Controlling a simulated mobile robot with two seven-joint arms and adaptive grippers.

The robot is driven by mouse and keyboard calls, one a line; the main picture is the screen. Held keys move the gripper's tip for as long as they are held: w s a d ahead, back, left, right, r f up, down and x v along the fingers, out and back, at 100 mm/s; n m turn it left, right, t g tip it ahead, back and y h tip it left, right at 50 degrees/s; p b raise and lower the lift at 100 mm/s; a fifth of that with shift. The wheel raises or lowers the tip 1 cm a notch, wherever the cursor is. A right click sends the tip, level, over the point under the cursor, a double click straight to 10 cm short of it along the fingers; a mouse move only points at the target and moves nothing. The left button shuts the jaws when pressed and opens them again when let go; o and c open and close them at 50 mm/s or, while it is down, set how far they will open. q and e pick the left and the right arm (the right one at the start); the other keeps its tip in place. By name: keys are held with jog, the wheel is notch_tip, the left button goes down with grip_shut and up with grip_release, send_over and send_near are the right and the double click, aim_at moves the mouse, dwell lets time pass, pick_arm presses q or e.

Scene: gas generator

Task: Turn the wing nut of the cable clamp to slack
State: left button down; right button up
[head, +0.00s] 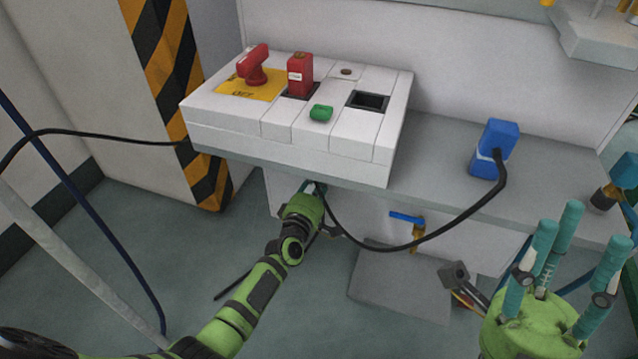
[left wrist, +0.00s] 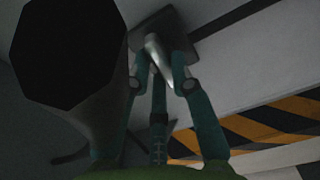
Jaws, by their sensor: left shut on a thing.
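My left gripper (head: 314,190) is under the front edge of the white switch box, and its fingertips are mostly hidden in the head view. In the left wrist view its teal fingers (left wrist: 162,65) are closed on a pale metal piece, seemingly the wing nut (left wrist: 155,50). A dark square plate, perhaps part of the cable clamp (left wrist: 185,38), sits behind it. The black cable (head: 400,246) hangs from near the left gripper and rises to a blue plug (head: 496,145). My right gripper (head: 575,238) is at the lower right, open and empty, with its fingers spread and pointing up.
The white switch box (head: 290,150) carries a red rotary handle (head: 253,67), a red switch block (head: 300,75) and a green button (head: 320,113). A grey ledge (head: 440,190) extends right. A blue-handled valve (head: 408,218) is below. A large dark octagonal shape (left wrist: 67,50) fills the wrist view's upper left.

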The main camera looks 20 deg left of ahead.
pick_arm(q)
jog(key=shift+n, duration=0.6)
jog(key=c, duration=1.1)
grip_release()
jog(key=s, duration=1.2)
jog(key=shift+a, duration=0.2)
